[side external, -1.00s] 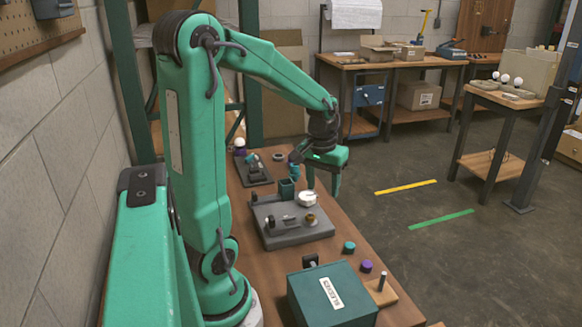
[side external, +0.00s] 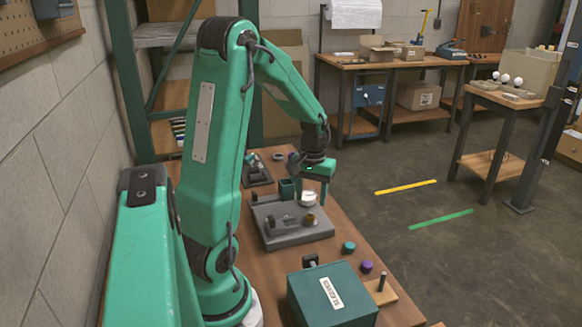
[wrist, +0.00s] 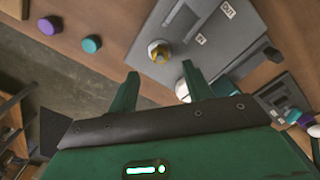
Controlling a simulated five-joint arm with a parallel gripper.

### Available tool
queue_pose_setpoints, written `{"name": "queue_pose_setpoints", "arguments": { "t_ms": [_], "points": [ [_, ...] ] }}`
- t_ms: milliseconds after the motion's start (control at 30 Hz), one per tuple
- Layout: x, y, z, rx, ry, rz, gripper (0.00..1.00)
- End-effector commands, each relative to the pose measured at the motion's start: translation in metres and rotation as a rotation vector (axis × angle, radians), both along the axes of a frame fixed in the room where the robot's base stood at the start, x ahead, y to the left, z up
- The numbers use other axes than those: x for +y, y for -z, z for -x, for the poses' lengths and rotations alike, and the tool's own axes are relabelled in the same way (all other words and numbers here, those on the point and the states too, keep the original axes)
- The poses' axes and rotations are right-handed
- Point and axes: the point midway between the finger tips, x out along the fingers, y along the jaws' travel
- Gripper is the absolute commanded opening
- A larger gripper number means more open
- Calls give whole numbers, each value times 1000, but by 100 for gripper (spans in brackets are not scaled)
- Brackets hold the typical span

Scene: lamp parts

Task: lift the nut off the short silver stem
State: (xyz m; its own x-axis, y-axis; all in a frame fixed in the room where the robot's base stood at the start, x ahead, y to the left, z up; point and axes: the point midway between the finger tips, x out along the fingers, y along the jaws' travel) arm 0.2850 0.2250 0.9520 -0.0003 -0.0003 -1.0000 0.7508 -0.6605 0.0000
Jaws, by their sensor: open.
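A brass nut (side external: 310,219) sits on the grey fixture plate (side external: 280,236), near a white round part (side external: 308,198). My gripper (side external: 314,196) points down above the fixture, by the white part. In the wrist view its two fingers (wrist: 160,76) are spread apart with nothing between them, and the nut appears just beyond the gap. The white part (wrist: 182,90) is partly hidden by a finger.
A teal cap (side external: 349,247) and a purple cap (side external: 367,266) lie on the bench near its right edge. A wooden block with a silver peg (side external: 383,283) and a dark green box (side external: 333,292) stand at the front. Small dark uprights rise from the fixture's left side.

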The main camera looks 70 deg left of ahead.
Motion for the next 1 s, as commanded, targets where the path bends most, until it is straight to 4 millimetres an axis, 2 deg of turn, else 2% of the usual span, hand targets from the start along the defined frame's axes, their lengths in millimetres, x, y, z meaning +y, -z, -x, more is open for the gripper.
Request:
{"name": "queue_pose_setpoints", "arguments": {
  "t_ms": [400,600,867,900,1000],
  "points": [
    [0,46,0,1,0,2,50],
    [0,56,0,0,0,0,50],
    [0,57,0,0,0,0,50],
    [0,57,0,0,0,0,48],
    [0,57,0,0,0,0,28]
  ]
}}
